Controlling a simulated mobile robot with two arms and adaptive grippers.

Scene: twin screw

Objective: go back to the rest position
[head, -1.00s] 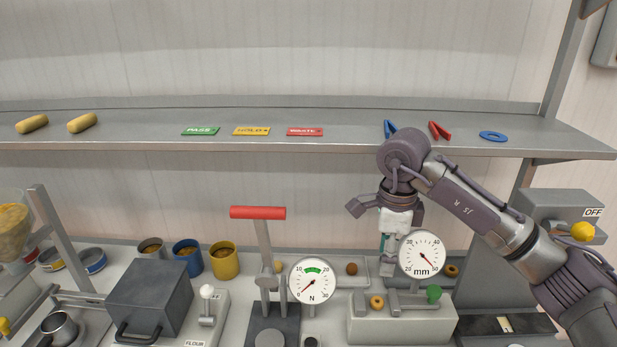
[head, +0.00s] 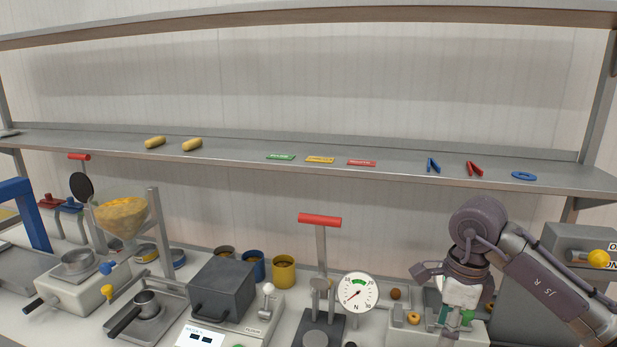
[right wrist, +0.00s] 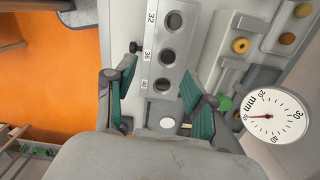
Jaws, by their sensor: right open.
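My right gripper (head: 455,318) is at the lower right of the head view, in front of the block with the mm gauge. In the right wrist view its two green-padded fingers (right wrist: 157,88) are spread apart with nothing between them. Beyond them lies a grey plate with round holes (right wrist: 166,55) marked 32, 36 and 40. The mm gauge (right wrist: 275,117) is to the right of the fingers; the arm hides it in the head view. My left gripper is in neither view.
A shelf (head: 230,152) spans the back, above the arm. A red-handled press (head: 320,221) and the N gauge (head: 355,292) stand left of my right arm. A switch box with a yellow knob (head: 599,258) is at the right. Orange floor (right wrist: 60,80) shows beside the bench.

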